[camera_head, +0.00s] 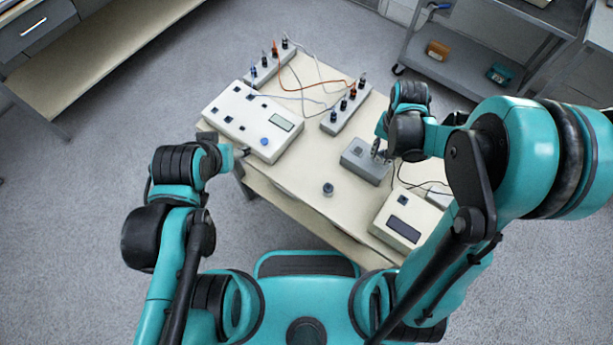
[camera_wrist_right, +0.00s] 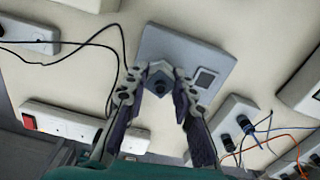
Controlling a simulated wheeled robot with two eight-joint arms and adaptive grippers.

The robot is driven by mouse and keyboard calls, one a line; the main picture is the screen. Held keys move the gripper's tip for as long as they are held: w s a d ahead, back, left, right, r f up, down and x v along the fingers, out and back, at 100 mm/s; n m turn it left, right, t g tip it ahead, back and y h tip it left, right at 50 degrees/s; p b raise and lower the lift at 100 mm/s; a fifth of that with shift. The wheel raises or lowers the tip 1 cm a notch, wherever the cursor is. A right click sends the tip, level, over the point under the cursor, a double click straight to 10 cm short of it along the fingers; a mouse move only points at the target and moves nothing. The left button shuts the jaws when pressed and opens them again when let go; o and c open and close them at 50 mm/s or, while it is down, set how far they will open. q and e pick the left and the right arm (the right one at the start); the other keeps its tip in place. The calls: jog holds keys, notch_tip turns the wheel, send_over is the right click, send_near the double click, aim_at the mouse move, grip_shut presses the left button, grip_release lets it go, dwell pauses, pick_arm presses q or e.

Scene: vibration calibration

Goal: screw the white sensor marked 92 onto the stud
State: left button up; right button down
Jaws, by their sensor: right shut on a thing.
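My right gripper (camera_head: 377,150) is over the grey block (camera_head: 357,166) on the table. In the right wrist view its two fingers (camera_wrist_right: 160,80) are shut on a small blue-grey part (camera_wrist_right: 158,82), at the lower edge of the grey block (camera_wrist_right: 200,50). No marking can be read on this part, and I cannot tell whether it is the white sensor marked 92. The stud is not distinguishable, and I cannot tell whether the part touches the block. My left gripper (camera_head: 241,152) is at the table's left edge, beside the white console; its fingers are too small to read.
The white console (camera_head: 238,118) with a display stands at the left. A small dark cylinder (camera_head: 328,189) stands alone near the front edge. A white box (camera_head: 402,222) is at the right front. Two connector strips with wires are at the back (camera_head: 345,112). Black cables run near my right gripper.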

jog(key=shift+f, duration=0.25)
dwell(0.3)
jog(key=shift+f+b, duration=0.3)
jog(key=shift+b, duration=0.15)
jog(key=shift+f+b, duration=0.25)
jog(key=shift+b, duration=0.05)
dwell(1.5)
jog(key=m, duration=0.4)
dwell(0.3)
jog(key=shift+m, duration=0.7)
jog(key=m, duration=0.2)
jog(key=shift+m+b, duration=0.3)
